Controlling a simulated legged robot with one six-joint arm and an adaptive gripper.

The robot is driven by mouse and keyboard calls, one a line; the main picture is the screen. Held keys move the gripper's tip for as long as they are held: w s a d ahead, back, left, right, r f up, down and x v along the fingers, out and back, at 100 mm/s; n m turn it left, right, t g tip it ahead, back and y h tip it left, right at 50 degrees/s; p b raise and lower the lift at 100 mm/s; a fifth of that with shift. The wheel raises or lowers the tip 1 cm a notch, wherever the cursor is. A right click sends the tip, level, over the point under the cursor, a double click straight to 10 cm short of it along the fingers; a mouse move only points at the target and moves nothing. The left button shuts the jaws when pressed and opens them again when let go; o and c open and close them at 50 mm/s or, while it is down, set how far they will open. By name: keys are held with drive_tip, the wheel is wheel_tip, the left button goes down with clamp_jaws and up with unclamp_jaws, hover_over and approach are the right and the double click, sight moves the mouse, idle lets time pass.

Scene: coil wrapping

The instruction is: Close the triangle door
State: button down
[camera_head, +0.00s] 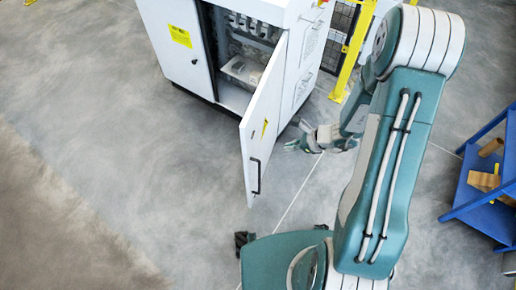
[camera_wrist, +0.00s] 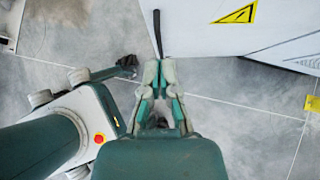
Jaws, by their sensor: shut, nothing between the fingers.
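The white door with the yellow triangle label (camera_head: 262,100) stands swung open from the cabinet. Its black handle (camera_head: 256,178) is near its free edge. In the wrist view, the door (camera_wrist: 205,42), its triangle label (camera_wrist: 238,14) and the handle (camera_wrist: 157,32) show at the top. My gripper (camera_head: 290,147) is to the right of the door, on the side with the label and handle. In the wrist view my gripper (camera_wrist: 160,66) is shut and empty, with its fingertips just below the handle in the picture. I cannot tell whether it touches the door.
The white cabinet (camera_head: 172,50) is open, with grey parts on inner shelves (camera_head: 250,48). A yellow post and mesh fence (camera_head: 352,50) stand behind it. A blue rack (camera_head: 478,190) with brown pieces is at the right. The floor left of the door is clear.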

sight(250, 149)
drive_tip(key=x, duration=0.4)
drive_tip(key=a+r+x, duration=0.1)
drive_tip(key=x, duration=0.7)
drive_tip(key=shift+w+a+r, duration=0.25)
drive_tip(key=shift+w+a, duration=0.05)
drive_tip(key=shift+a, duration=0.2)
drive_tip(key=shift+w+a, duration=0.15)
drive_tip(key=shift+a, duration=0.2)
drive_tip(key=shift+w, duration=0.1)
